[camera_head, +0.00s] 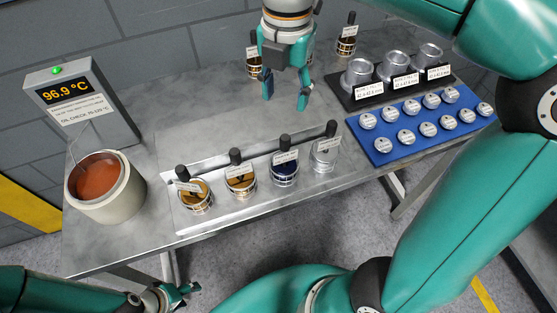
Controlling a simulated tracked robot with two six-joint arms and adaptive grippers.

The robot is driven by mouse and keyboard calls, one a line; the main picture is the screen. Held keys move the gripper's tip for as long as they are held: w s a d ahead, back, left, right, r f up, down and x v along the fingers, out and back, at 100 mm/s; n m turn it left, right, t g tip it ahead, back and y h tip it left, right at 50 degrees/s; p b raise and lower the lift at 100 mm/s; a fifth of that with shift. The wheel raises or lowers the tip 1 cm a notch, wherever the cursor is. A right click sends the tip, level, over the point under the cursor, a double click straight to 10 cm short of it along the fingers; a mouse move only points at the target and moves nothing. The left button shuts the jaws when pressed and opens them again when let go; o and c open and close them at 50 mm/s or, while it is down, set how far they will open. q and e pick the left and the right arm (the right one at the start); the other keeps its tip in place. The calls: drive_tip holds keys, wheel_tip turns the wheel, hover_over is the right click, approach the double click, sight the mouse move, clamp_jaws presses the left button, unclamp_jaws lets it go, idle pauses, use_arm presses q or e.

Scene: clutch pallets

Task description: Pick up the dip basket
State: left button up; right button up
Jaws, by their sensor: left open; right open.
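I cannot make out for sure which thing is the dip basket. A thin wire (73,147) rises at the back left of the round pot (125,200), which holds reddish-brown liquid; anything under the surface is hidden. My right gripper (287,98) is open and empty above the back middle of the table, fingers pointing down. My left gripper (182,292) is low in front of the table, apart from the pot and open with nothing seen in it.
A display box (110,85) reading 96.9 °C stands behind the pot. Several labelled round pieces with black handles stand on a metal plate (220,212). A blue tray (440,140) of silver discs and a black rack (372,98) of metal cups stand right. Bare table surrounds the plate's back.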

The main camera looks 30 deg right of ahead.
sight(285, 136)
wheel_tip(285, 136, down, 10)
drive_tip(key=shift+w+f, duration=0.1)
drive_tip(key=shift+d+f, duration=0.15)
drive_tip(key=shift+f, duration=1.15)
drive_tip(key=shift+d+f, duration=0.1)
drive_tip(key=shift+f, duration=1.2)
clamp_jaws()
drive_tip(key=shift+w+r, duration=0.15)
drive_tip(key=shift+w, duration=0.05)
